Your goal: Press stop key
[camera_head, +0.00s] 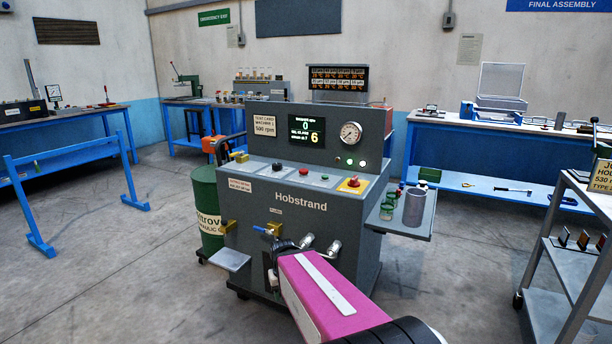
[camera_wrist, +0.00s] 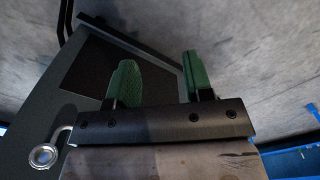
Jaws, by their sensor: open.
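The grey Hobstrand machine (camera_head: 330,222) stands in the middle of the head view. Its sloped control panel carries a red round button on a yellow plate (camera_head: 353,183) at the right, a black knob (camera_head: 276,168), a small reddish button (camera_head: 324,177) and a yellow part at the left. Key labels are too small to read, so I cannot tell which is marked stop. My gripper (camera_wrist: 157,62) shows in the wrist view with its two green fingers apart and nothing between them. In the head view my pink arm reaches the machine's lower front; the fingers cannot be made out there.
A side shelf (camera_head: 408,225) with jars and a grey cylinder juts from the machine's right. A green drum (camera_head: 207,210) stands at its left. Silver fittings (camera_head: 333,247) and a blue-handled valve (camera_head: 264,230) stick out of the front. A grey cart (camera_head: 565,290) stands at the right.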

